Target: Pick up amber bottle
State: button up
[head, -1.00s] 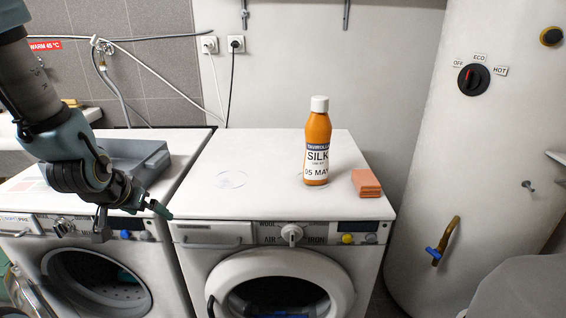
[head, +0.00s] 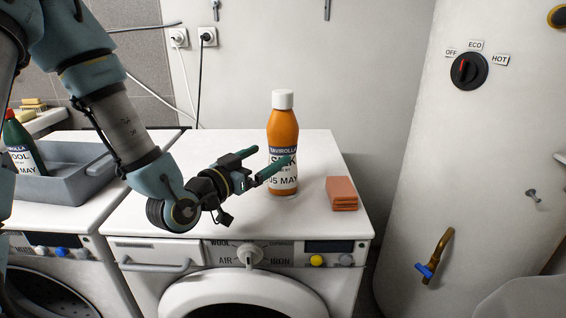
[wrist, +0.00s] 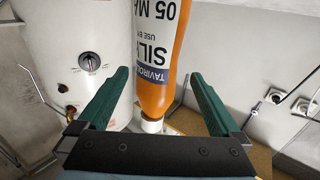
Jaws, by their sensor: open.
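The amber bottle (head: 283,125) stands upright on the white washing machine top (head: 225,215). It has a white cap and a white label reading SILK and 05 MAY. My gripper (head: 274,156) is open and level with the label, to the bottle's left, with one green finger crossing in front of it. In the wrist view the bottle (wrist: 160,75) shows upside down between the two green fingers (wrist: 160,77). I cannot tell how far it is between them. My gripper holds nothing, and part of the label is hidden.
A stack of orange-brown sponges or cloths (head: 341,193) lies right of the bottle. A grey tray (head: 80,180) with a dark green bottle (head: 22,145) stands on the left machine. A white boiler (head: 470,150) stands at right. The wall with sockets (head: 208,36) is behind.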

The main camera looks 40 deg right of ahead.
aim_at(273, 152)
jog(key=b, duration=0.1)
jog(key=d+b, duration=0.1)
jog(key=b, duration=0.1)
jog(key=shift+w+f, duration=0.1)
jog(key=shift+f, duration=0.2)
jog(key=shift+d+r+b, duration=0.15)
jog(key=shift+d+b, duration=0.05)
jog(key=shift+b, duration=0.2)
jog(key=shift+r+p+x, duration=0.15)
jog(key=shift+p+x, duration=0.25)
jog(key=shift+x, duration=0.35)
jog(key=shift+r+p+x, duration=0.15)
jog(key=shift+p+x, duration=0.2)
jog(key=shift+x, duration=0.45)
jog(key=shift+s+r+p+x, duration=0.1)
jog(key=shift+p+x, duration=0.3)
jog(key=shift+x, duration=0.8)
jog(key=shift+s+r+p+x, duration=0.1)
jog(key=shift+p+x, duration=0.3)
jog(key=shift+x, duration=0.8)
jog(key=shift+c, duration=0.4)
grip_shut()
